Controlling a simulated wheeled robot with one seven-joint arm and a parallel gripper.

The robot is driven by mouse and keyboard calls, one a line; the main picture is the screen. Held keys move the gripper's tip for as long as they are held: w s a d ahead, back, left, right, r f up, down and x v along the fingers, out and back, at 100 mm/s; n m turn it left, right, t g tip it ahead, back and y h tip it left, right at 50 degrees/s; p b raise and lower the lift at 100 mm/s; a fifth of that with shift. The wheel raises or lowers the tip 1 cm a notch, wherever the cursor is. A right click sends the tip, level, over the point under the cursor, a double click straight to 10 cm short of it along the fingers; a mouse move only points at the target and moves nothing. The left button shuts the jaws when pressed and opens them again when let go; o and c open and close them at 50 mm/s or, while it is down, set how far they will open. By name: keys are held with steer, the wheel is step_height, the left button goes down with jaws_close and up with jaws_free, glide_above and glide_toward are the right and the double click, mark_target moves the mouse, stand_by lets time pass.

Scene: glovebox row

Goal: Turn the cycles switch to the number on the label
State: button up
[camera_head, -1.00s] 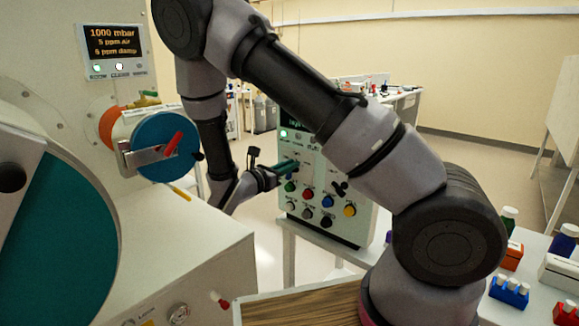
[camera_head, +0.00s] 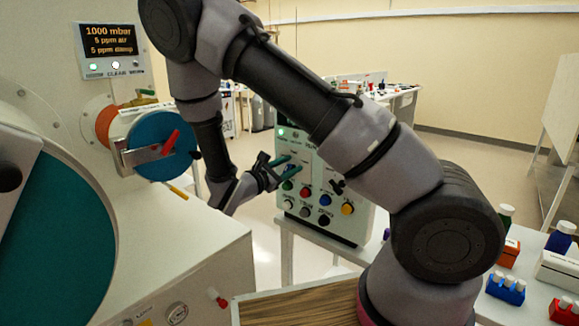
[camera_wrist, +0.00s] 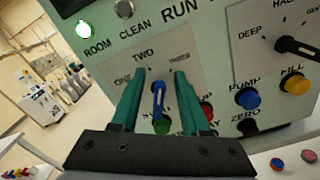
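The cycles switch (camera_wrist: 158,97) is a blue lever knob on the grey-green control panel (camera_wrist: 215,60). In the wrist view, ONE, TWO and a blurred third word are printed around it. The lever stands nearly upright, its upper end towards TWO. My gripper (camera_wrist: 160,76) has its two teal fingers apart, one on each side of the lever, with a gap showing on both sides. In the head view my gripper (camera_head: 286,165) is at the upper left of the panel's front and hides the switch. I cannot make out a label giving the number.
A black dial (camera_wrist: 285,44) marked DEEP is right of the switch. Blue (camera_wrist: 247,98) and yellow (camera_wrist: 294,82) buttons sit below it; red and green buttons are close under my fingers. The glovebox (camera_head: 190,240) with its blue round door (camera_head: 165,146) stands left.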

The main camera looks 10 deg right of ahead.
steer(key=v, duration=1)
steer(key=shift+s+a, duration=0.2)
steer(key=shift+a, duration=0.15)
